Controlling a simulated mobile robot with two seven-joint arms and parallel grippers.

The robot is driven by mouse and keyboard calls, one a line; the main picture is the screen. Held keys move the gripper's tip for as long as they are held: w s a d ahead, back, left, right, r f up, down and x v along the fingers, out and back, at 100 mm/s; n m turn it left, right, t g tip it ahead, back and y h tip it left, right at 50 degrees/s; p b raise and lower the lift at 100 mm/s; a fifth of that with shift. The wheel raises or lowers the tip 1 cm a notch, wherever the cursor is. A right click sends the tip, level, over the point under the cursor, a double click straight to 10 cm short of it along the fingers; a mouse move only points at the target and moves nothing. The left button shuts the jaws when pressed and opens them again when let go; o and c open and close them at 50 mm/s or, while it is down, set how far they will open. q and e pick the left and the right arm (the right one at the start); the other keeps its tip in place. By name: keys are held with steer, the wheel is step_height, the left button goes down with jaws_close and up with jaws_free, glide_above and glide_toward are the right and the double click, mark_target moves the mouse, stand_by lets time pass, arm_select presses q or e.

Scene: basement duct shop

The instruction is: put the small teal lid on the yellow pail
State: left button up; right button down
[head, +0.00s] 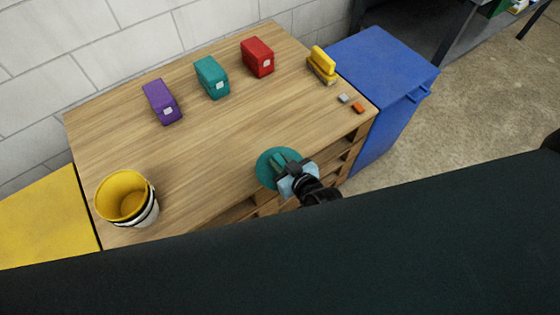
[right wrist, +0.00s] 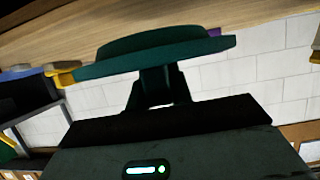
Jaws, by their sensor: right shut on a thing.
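The teal lid (head: 266,168) is a round disc at the front edge of the wooden table in the head view. My right gripper (head: 290,168) is shut on it. In the right wrist view the lid (right wrist: 150,50) spans the space in front of the fingers (right wrist: 157,88). The yellow pail (head: 124,196) stands upright at the table's front left corner, well to the left of the lid. Its open top shows a yellow inside, and its lower outside has white and dark bands. My left gripper is not in view.
A purple box (head: 162,102), a teal box (head: 212,78) and a red box (head: 257,57) stand along the table's back. A yellow object (head: 322,64) and two small blocks (head: 351,102) lie at right. The table's middle is clear. A blue cabinet (head: 385,65) adjoins at right.

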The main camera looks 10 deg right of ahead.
steer(key=r, duration=0.2)
steer(key=w+r, duration=0.1)
steer(key=r, duration=0.3)
steer(key=shift+w+d+r, duration=0.35)
steer(key=shift+d+r, duration=0.05)
steer(key=s+d+r+m+h, duration=0.1)
steer(key=d+r, duration=0.2)
steer(key=r, duration=0.3)
steer(key=s+d+r+m+h, duration=0.1)
steer(key=s+d+r+h, duration=0.1)
steer(key=d+r, duration=0.2)
steer(key=s+d+r+m+t+h, duration=0.1)
steer(key=d+r+m, duration=0.1)
steer(key=r, duration=0.8)
steer(key=shift+s+d+r+h, duration=0.2)
steer(key=shift+s+d+h, duration=0.15)
steer(key=shift+d, duration=0.5)
